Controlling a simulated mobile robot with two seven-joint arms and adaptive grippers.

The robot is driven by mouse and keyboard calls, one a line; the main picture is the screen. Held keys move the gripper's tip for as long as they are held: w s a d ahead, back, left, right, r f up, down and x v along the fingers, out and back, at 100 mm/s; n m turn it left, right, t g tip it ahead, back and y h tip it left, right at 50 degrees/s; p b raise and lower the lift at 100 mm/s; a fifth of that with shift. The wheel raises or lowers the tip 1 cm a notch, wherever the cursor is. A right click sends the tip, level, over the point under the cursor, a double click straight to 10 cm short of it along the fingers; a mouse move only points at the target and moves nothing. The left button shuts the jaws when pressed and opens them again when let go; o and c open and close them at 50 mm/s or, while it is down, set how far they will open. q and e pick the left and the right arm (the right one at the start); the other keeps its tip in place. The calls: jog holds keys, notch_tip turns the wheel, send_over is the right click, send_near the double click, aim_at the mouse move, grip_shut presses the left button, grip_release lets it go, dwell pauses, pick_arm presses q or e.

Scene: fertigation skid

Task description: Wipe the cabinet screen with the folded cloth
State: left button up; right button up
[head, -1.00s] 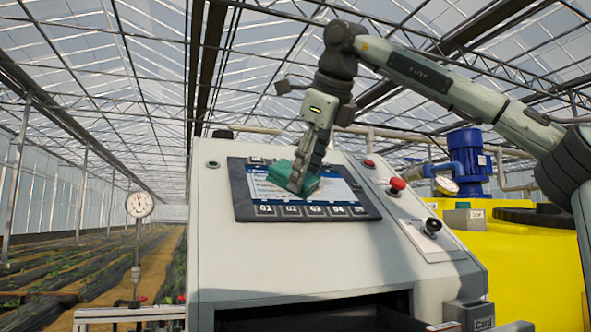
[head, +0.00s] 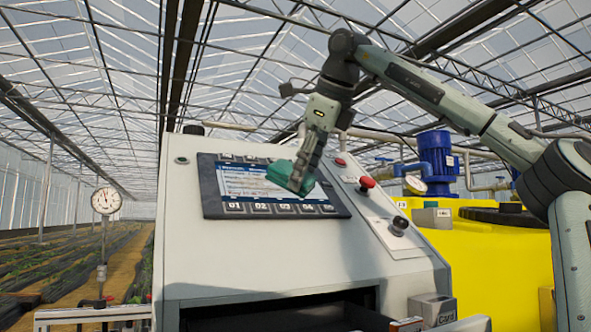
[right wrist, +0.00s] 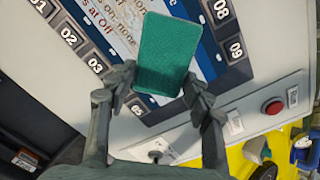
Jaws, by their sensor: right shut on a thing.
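The cabinet screen (head: 240,181) is a lit panel in a dark bezel with numbered buttons, set in the sloped face of a pale cabinet (head: 190,245). It also shows in the right wrist view (right wrist: 110,22). My right gripper (head: 298,186) is shut on the green folded cloth (head: 280,174) and holds it over the right part of the screen. In the right wrist view the cloth (right wrist: 167,52) stands out between the fingertips, covering part of the text. I cannot tell whether the cloth touches the screen. My left gripper is not in view.
A red button (head: 367,183) and a black knob (head: 398,225) sit on the cabinet right of the screen. A yellow tank (head: 490,260) and a blue motor (head: 436,160) stand at the right. A gauge (head: 106,201) stands at the left. An open dark recess (head: 280,312) lies below.

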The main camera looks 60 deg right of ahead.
aim_at(318, 176)
jog(key=shift+s+d, duration=0.4)
jog(key=shift+d, duration=0.35)
jog(key=shift+s+d, duration=0.4)
jog(key=shift+d, duration=0.35)
jog(key=shift+s+d+r, duration=0.2)
jog(key=shift+s+r, duration=0.05)
jog(key=shift+r, duration=0.05)
jog(key=c, duration=0.4)
jog(key=shift+w+a+f, duration=0.1)
jog(key=shift+w+a, duration=0.35)
jog(key=shift+a, duration=0.35)
jog(key=shift+w+a+f, duration=0.1)
jog(key=shift+w+a, duration=0.3)
jog(key=shift+a, duration=0.4)
jog(key=shift+c, duration=0.2)
jog(key=shift+w+a, duration=1)
jog(key=shift+a, duration=0.85)
jog(key=shift+w+a, duration=1)
jog(key=shift+a, duration=0.85)
jog(key=shift+w+a, duration=1)
jog(key=shift+a, duration=0.85)
jog(key=shift+r, duration=0.1)
jog(key=shift+v, duration=2.95)
jog(key=shift+r, duration=0.1)
jog(key=shift+v, duration=1.45)
